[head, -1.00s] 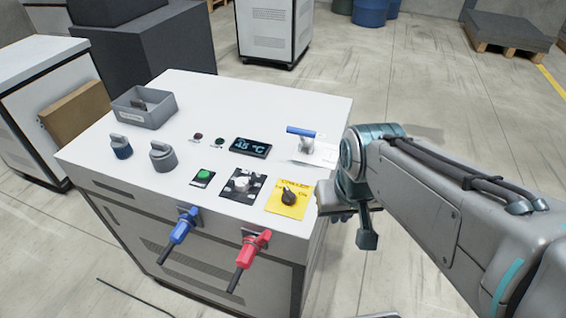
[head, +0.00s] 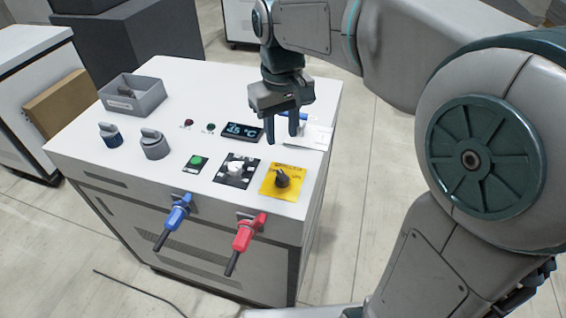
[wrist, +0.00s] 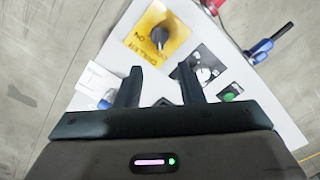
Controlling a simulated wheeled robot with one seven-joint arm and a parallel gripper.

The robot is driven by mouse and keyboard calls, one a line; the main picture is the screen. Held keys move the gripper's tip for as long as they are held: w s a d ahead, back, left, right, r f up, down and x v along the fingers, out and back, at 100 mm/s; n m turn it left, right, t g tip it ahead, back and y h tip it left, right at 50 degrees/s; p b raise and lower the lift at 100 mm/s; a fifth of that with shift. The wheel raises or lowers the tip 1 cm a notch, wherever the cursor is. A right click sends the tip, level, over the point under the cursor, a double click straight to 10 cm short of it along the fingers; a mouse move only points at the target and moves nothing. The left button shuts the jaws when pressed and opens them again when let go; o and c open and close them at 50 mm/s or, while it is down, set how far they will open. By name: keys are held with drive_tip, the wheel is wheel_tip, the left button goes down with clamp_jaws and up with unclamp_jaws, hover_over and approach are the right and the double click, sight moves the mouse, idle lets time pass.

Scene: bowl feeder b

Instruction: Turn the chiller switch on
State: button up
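The chiller switch is a black rotary knob (head: 282,178) on a yellow plate (head: 271,192) near the front right corner of the white cabinet top. In the wrist view the knob (wrist: 159,36) and its yellow plate (wrist: 178,27) lie beyond the fingertips, and lettering reading "CHILLER" and "ON" shows on the plate. My gripper (head: 282,138) points down above the cabinet top, behind the knob and apart from it. Its two fingers (wrist: 158,80) are spread with nothing between them.
A black plate with a white knob (head: 236,170) and a green button (head: 195,161) are left of the yellow plate. A temperature display (head: 242,131) and a blue-handled valve (head: 303,117) are behind.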

sight(283, 175)
wheel_tip(283, 175, down, 12)
drive_tip(key=shift+d+f, duration=0.1)
drive_tip(key=shift+f, duration=0.05)
idle(0.3)
clamp_jaws()
